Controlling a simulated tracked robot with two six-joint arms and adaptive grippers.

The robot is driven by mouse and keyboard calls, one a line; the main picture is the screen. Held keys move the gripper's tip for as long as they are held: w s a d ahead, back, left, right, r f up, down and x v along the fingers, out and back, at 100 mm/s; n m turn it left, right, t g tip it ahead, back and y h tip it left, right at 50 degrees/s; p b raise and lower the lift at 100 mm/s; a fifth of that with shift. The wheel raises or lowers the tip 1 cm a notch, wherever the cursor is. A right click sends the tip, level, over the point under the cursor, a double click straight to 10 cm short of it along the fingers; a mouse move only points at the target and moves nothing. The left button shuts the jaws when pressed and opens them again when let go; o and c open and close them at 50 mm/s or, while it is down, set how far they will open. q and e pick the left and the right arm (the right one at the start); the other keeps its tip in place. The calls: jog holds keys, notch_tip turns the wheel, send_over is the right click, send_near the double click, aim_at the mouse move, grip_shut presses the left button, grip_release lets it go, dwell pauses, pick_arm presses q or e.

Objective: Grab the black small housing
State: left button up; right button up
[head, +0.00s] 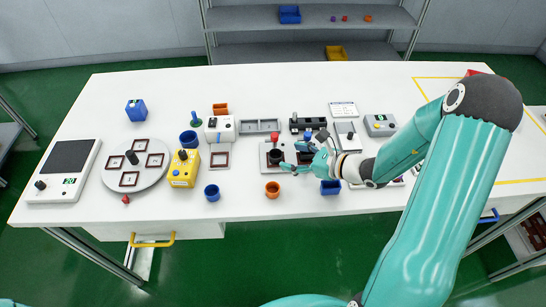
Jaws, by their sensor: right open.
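A small dark cup-shaped part (277,155), which looks like the black small housing, sits upright on a grey plate fixture (265,165) near the middle of the white table. My right gripper (295,157) reaches in from the right, low over the right part of this fixture. Its fingers are spread and point left toward the dark part. One fingertip is close to it; I cannot tell whether they touch. The gripper hides part of the fixture. My left gripper is not in view.
An orange cup (272,189) and blue cups (212,192) (330,187) stand along the front. A yellow box (183,168) and a round turntable (120,178) with square frames are at left. A grey tray (260,127) lies behind the fixture.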

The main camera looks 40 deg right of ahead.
aim_at(271, 153)
jog(key=p+x, duration=0.1)
jog(key=x, duration=0.3)
jog(key=shift+w+a+f, duration=0.1)
jog(key=shift+a, duration=0.2)
jog(key=shift+w+a+f+p, duration=0.15)
jog(key=shift+w+f+p, duration=0.15)
jog(key=shift+w, duration=0.1)
jog(key=c, duration=0.9)
